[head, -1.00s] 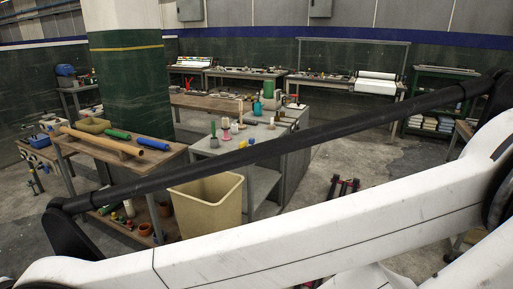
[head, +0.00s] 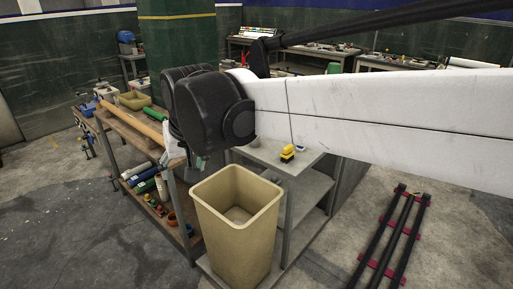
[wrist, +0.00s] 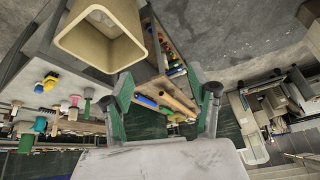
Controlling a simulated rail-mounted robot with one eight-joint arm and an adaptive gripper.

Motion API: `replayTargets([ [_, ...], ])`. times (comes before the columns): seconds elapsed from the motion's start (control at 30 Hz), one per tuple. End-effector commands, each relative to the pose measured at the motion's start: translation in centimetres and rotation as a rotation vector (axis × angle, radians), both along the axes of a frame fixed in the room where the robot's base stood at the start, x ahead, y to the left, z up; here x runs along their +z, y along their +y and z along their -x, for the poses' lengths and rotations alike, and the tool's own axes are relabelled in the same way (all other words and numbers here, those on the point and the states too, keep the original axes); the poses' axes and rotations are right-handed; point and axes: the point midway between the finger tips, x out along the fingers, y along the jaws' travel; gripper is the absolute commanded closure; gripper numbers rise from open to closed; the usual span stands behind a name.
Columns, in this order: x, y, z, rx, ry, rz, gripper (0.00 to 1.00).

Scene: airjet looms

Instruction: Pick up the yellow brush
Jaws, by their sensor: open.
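A small yellow object, which looks like the yellow brush (head: 288,153), lies on the grey metal table in the head view. It also shows at the left of the wrist view (wrist: 50,78), with a small blue item close by. Its bristles are too small to make out. My gripper (wrist: 166,98) is open and empty in the wrist view, its two fingers wide apart. The brush is well outside the fingers, off to the left there. In the head view my arm hides most of the gripper and part of the table.
A tall beige bin (head: 238,215) stands in front of the grey table (head: 270,160). A wooden bench (head: 125,123) with tubes and rolls is on the left. Black rails with red crosspieces (head: 392,240) lie on the floor at right. A green pillar (head: 178,45) rises behind.

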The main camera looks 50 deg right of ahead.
Motion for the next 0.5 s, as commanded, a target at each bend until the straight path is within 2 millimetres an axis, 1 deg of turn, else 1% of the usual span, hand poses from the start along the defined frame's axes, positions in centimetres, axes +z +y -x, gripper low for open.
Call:
replayTargets([
  [0.03,0.6,-1.6,-1.5,-0.042,0.013,-0.010,0.44],
  [0.17,1.6,-5.4,-4.5,-0.145,0.052,-0.041,0.44],
  [0.23,1.9,-7.6,-6.1,-0.201,0.071,-0.057,0.44],
  [0.37,2.1,-12.0,-8.8,-0.304,0.106,-0.088,0.44],
  [0.4,2.1,-13.5,-9.6,-0.336,0.116,-0.098,0.44],
  [0.47,2.0,-15.7,-10.7,-0.383,0.132,-0.112,0.44],
  [0.5,1.8,-17.2,-11.4,-0.416,0.142,-0.122,0.44],
])
